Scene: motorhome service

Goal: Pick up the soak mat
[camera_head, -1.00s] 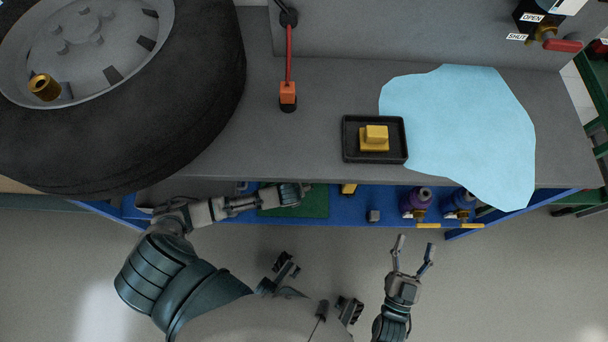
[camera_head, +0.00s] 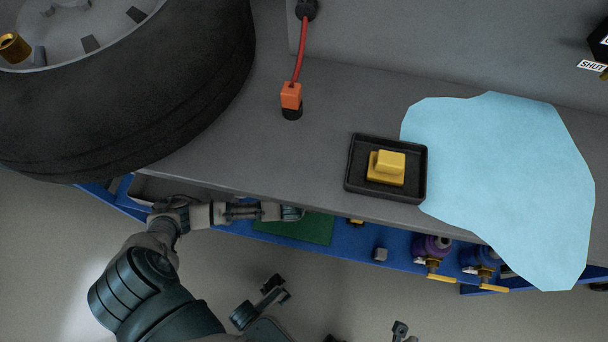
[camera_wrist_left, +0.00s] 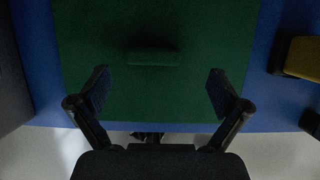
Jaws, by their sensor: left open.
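The soak mat appears to be the green mat (camera_head: 308,228), lying on the blue lower shelf under the grey worktop's front edge. In the left wrist view the green mat (camera_wrist_left: 160,100) fills the middle, with a small raised green grip (camera_wrist_left: 153,57) on it. My left gripper (camera_head: 292,213) is over the mat and partly hides it. In the wrist view my left gripper (camera_wrist_left: 158,88) is open and empty, its fingers wide apart, with the raised grip beyond and between the tips. Only the fingertips of my right gripper (camera_head: 404,334) show at the bottom edge.
The grey worktop (camera_head: 240,145) overhangs the blue shelf (camera_head: 345,243). On it are a large tyre (camera_head: 190,100), a black tray (camera_head: 354,185) with a yellow block (camera_head: 388,167), and a flat light-blue patch (camera_head: 510,170).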

